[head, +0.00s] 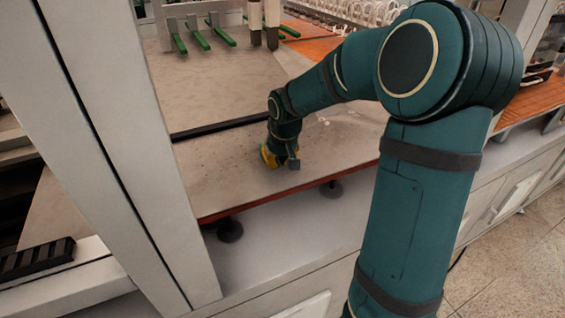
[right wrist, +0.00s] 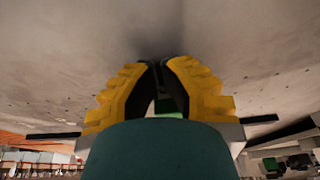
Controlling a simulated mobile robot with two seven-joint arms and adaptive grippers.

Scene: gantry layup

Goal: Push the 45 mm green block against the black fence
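The black fence (head: 222,127) is a long low dark strip across the grey table plate. My right gripper (head: 270,160), with yellow fingers, is low over the plate on the near side of the fence, near its right part. In the right wrist view its fingers (right wrist: 160,68) are together at the tips. A small bit of green (right wrist: 169,106) shows between the fingers, probably the green block; most of it is hidden. I cannot tell whether it touches the fingers or the fence. In the head view the block is hidden by my gripper and arm. My left gripper is not in view.
A pale gantry post (head: 125,160) stands at the left. Green-ended bars (head: 198,40) and two upright posts (head: 255,25) are at the back. The plate's front edge (head: 265,200) is close to my gripper. The plate beyond the fence (head: 215,85) is clear.

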